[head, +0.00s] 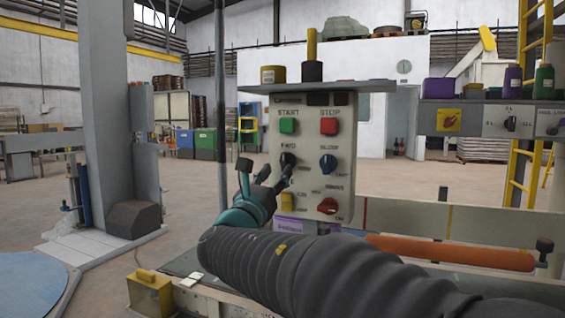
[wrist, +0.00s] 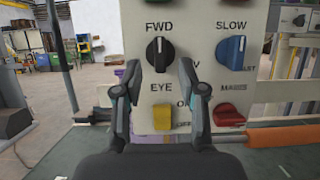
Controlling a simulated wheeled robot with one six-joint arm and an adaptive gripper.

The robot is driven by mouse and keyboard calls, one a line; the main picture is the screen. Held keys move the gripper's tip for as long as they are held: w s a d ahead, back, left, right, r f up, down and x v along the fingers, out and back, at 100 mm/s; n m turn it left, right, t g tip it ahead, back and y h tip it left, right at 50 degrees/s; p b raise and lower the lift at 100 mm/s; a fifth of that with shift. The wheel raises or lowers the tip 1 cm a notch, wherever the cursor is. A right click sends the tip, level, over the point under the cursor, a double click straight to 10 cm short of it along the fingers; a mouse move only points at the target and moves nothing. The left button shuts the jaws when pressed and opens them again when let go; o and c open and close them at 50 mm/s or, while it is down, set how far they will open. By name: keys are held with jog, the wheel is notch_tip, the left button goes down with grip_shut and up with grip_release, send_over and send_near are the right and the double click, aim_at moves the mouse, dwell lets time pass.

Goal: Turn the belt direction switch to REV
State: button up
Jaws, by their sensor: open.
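The belt direction switch is a black rotary knob (wrist: 160,54) on the pale control panel (head: 310,108), directly below the FWD label. Its white mark points up toward FWD. The REV label to its right is mostly hidden by a finger. In the head view the knob (head: 287,158) is partly covered by my gripper (head: 266,170). In the wrist view my gripper (wrist: 160,74) is open and empty, its two fingertips left and right of the knob's lower part. Whether they touch it I cannot tell.
A blue SLOW knob (wrist: 231,50) is right of the switch. A yellow EYE switch (wrist: 162,118) and a red knob (wrist: 229,115) are below. Green START (head: 289,126) and red STOP (head: 328,126) buttons are above. A shelf (head: 350,87) overhangs the panel.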

aim_at(283, 162)
jog(key=shift+p+x, duration=0.3)
jog(key=shift+x, duration=1.85)
grip_shut()
